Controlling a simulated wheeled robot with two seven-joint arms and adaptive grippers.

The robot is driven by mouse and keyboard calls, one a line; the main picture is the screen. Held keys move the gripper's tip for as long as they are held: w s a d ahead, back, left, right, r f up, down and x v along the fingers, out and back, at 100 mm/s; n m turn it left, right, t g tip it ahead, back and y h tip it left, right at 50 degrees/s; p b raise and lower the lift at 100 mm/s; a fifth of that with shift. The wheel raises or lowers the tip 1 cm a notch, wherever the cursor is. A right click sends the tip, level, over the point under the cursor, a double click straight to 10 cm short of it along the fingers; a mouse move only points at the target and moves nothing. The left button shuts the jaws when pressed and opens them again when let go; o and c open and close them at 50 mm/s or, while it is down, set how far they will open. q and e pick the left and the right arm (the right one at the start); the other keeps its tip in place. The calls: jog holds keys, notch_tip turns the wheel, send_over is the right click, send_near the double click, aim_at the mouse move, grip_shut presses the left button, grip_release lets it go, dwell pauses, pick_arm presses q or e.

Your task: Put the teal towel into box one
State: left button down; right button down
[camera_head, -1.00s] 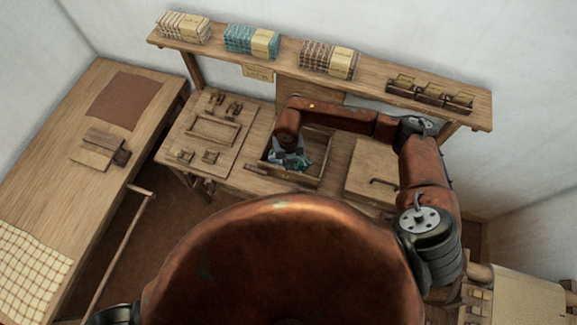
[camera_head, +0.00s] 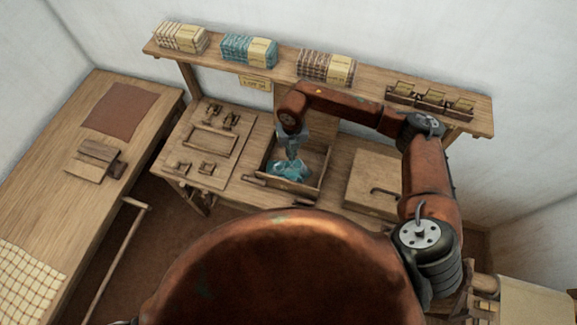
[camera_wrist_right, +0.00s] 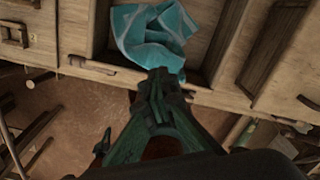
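The teal towel (camera_head: 289,172) is a crumpled bundle at the open wooden box (camera_head: 318,180) in the middle of the bench. My right gripper (camera_head: 293,152) points down just above this box. In the right wrist view the towel (camera_wrist_right: 150,27) gathers toward the tips of my right gripper (camera_wrist_right: 160,74), whose fingers are closed together on its near edge. Whether the towel's lower part rests on the box floor is hard to tell. No label on the box is readable. My left gripper is not in view.
A closed lid with a handle (camera_head: 374,183) lies right of the box. A wooden board with small fittings (camera_head: 213,140) is on the left. A shelf (camera_head: 214,54) above carries banded cloth stacks, including a teal one (camera_head: 248,50). A long table (camera_head: 62,183) stands at left.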

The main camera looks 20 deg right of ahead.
jog(key=w+d+f+b, duration=0.2)
jog(key=w+f+b, duration=0.2)
jog(key=f+b, duration=0.2)
jog(key=shift+f, duration=0.5)
jog(key=shift+d, duration=0.1)
jog(key=c, duration=2.2)
grip_release()
jog(key=shift+s, duration=0.1)
jog(key=shift+c, duration=0.2)
jog(key=shift+o, duration=0.3)
jog(key=o, duration=0.6)
jog(key=shift+c, duration=0.2)
jog(key=o, duration=0.8)
